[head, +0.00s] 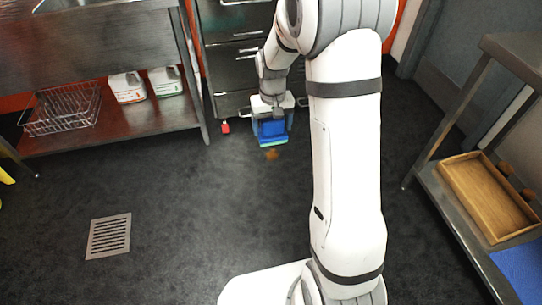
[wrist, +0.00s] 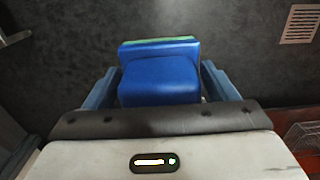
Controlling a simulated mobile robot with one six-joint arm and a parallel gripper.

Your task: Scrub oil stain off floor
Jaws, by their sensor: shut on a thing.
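My gripper (head: 272,120) is shut on a blue scrubber (head: 271,129) with a green layer along its lower edge. In the wrist view the blue scrubber (wrist: 160,80) sits between the two fingers of my gripper (wrist: 160,88), its green edge at the far side. A small orange-brown oil stain (head: 271,154) lies on the dark floor just below the scrubber in the head view. I cannot tell whether the scrubber touches the floor. The stain is not visible in the wrist view.
A steel drawer unit (head: 228,60) stands behind my gripper, with a small red object (head: 225,127) at its foot. A steel table (head: 120,138) with a wire basket is at left. A floor drain (head: 109,236) lies in open floor. A rack (head: 450,215) holding a wooden tray is at right.

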